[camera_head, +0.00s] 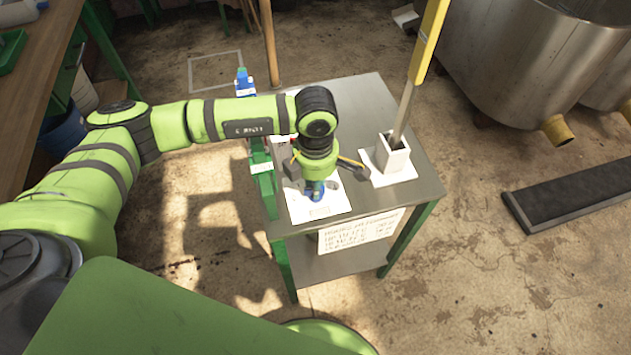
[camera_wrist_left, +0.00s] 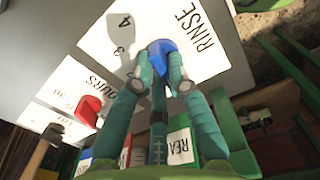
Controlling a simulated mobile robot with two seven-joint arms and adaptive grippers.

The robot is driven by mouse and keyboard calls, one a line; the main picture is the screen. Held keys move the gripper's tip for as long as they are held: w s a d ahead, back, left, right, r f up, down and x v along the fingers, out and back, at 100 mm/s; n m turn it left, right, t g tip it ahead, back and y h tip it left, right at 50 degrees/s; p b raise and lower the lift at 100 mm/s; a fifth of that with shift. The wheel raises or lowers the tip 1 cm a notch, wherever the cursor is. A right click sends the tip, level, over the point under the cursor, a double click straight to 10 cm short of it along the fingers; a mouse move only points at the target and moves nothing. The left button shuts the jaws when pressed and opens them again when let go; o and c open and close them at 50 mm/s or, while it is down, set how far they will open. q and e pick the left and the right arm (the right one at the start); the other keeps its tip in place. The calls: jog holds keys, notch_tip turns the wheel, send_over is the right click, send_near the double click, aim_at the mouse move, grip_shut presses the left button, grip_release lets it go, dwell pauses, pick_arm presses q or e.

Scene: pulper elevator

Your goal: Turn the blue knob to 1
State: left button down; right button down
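My left gripper (camera_head: 317,188) points down over the white plate (camera_head: 335,205) at the near left of the small metal table. In the left wrist view its two teal fingers (camera_wrist_left: 161,75) close in on both sides of the blue knob (camera_wrist_left: 160,56) and appear to touch it. The knob stands on a white dial plate (camera_wrist_left: 215,65) marked RINSE, where a 4 and a 3 show; the 1 and the knob's pointing direction are hidden or unclear. In the head view a little of the blue knob (camera_head: 314,192) shows under the gripper. My right gripper is not in view.
A red knob (camera_wrist_left: 88,108) stands beside the RINSE plate, on a plate reading partly HOURS. A yellow-handled lever (camera_head: 428,45) rises from a white socket (camera_head: 393,158) right of my gripper. Metal tanks (camera_head: 545,75) stand at the right. The table's (camera_head: 415,190) near right corner is bare.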

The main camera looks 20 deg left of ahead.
pick_arm(q)
jog(key=shift+f+m+b, duration=0.15)
jog(key=shift+m+b, duration=0.45)
jog(key=shift+b, duration=0.3)
jog(key=m+b, duration=0.4)
jog(key=b, duration=0.1)
jog(key=shift+f, duration=0.1)
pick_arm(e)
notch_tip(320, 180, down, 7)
pick_arm(q)
jog(key=m+b, duration=0.2)
jog(key=b, duration=0.1)
jog(key=shift+d+r+m, duration=0.1)
jog(key=shift+r+m, duration=0.1)
jog(key=shift+m, duration=0.1)
jog(key=shift+r, duration=0.1)
jog(key=c, duration=1.2)
grip_release()
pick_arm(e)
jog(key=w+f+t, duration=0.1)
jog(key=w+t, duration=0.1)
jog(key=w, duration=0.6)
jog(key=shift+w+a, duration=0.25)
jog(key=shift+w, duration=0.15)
